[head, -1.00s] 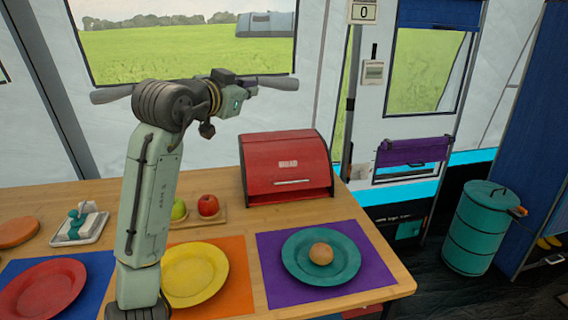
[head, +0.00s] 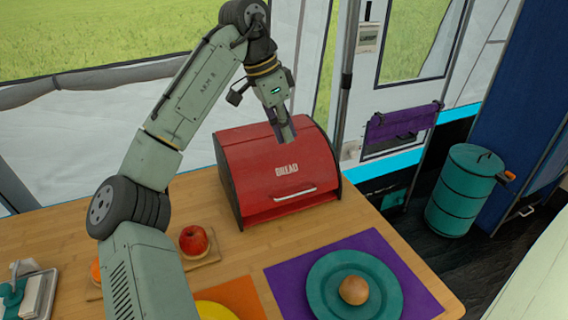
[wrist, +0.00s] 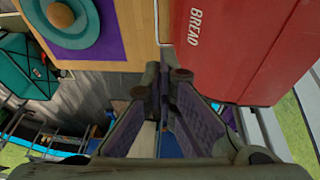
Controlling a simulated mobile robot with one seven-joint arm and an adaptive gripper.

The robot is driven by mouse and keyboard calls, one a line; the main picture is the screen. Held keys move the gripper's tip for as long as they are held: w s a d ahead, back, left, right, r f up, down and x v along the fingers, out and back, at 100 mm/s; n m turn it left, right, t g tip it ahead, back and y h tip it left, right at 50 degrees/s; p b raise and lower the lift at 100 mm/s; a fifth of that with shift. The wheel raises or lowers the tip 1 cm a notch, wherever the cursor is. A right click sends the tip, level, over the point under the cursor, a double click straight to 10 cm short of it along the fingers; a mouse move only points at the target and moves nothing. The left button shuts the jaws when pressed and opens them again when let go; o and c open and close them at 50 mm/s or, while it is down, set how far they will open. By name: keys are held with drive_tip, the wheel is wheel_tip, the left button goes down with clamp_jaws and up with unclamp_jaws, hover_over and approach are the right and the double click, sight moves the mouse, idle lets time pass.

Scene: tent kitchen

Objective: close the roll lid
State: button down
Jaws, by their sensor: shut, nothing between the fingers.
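The red bread box (head: 255,185) stands on the wooden table. Its curved roll lid (head: 270,160) is marked BREAD and is mostly down, with a pale bar handle (head: 295,193) low on its front. A darker strip shows below the handle; I cannot tell whether a gap is left there. My gripper (head: 286,136) is shut and empty, pointing down over the lid's upper part. In the wrist view the closed fingers (wrist: 166,75) are beside the red lid (wrist: 230,50). I cannot tell whether they touch it.
A teal plate (head: 325,295) with a bun (head: 354,290) lies on a purple mat (head: 385,250) in front of the box. A teal bin (head: 460,190) stands on the floor at right.

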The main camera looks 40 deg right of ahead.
drive_tip(key=p, duration=0.2)
hover_over(304, 192)
drive_tip(key=a, duration=0.1)
drive_tip(key=f, duration=1.1)
drive_tip(key=shift+w+f, duration=0.4)
drive_tip(key=shift+s+f, duration=0.15)
drive_tip(key=shift+f, duration=0.6)
